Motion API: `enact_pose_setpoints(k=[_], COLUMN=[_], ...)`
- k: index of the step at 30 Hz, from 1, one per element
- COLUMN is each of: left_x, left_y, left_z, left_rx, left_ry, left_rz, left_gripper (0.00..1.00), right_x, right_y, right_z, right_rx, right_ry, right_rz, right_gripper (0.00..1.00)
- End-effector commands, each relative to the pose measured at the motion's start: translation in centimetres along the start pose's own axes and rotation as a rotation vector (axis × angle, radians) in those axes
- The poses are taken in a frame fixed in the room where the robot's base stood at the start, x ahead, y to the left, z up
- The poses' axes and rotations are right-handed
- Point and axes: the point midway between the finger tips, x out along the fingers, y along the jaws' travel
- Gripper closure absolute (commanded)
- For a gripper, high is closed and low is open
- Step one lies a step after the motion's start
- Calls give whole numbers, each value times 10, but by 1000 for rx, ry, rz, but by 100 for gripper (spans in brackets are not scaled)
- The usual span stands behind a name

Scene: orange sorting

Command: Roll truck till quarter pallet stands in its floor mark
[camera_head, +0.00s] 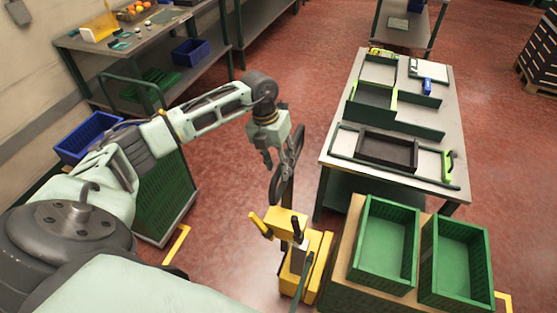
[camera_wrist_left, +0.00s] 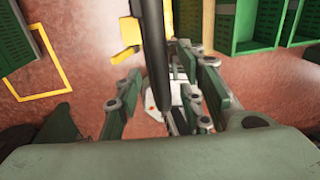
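The yellow hand truck (camera_head: 300,262) stands on the red floor at the lower middle, with its dark handle loop (camera_head: 287,170) rising above it. Beside it on the right is a tan, pallet-like load base (camera_head: 348,245) carrying two green crates (camera_head: 388,240). Its underside is hidden. A yellow floor-mark corner (camera_head: 503,301) shows at its right. Another yellow mark (camera_head: 178,246) lies at the left, and shows as an outline in the left wrist view (camera_wrist_left: 66,72). My left gripper (camera_head: 268,160) is open by the handle; its fingers (camera_wrist_left: 160,95) are spread either side of the dark shaft (camera_wrist_left: 153,45). Contact is unclear.
A worktable (camera_head: 450,120) with trays and dark frames stands behind the crates. A green crate stack (camera_head: 165,200) stands at the left beside a blue bin (camera_head: 88,137). A bench (camera_head: 130,50) lines the back left. Red floor is open between bench and worktable.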

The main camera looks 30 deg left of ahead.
Motion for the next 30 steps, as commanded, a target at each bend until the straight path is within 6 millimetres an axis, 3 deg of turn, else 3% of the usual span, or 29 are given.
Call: enact_pose_setpoints(k=[9,21,30], left_x=[5,4,4], left_y=[0,0,0], left_z=[0,0,0], left_rx=[1,1,1], left_ry=[0,0,0], left_rz=[-1,-1,-1], left_gripper=[64,99,100], right_x=[-1,-1,-1], right_y=[2,2,2], right_z=[0,1,1], right_rx=[-1,-1,-1], right_ry=[0,-1,-1], right_rz=[2,3,3], right_gripper=[60,60,60])
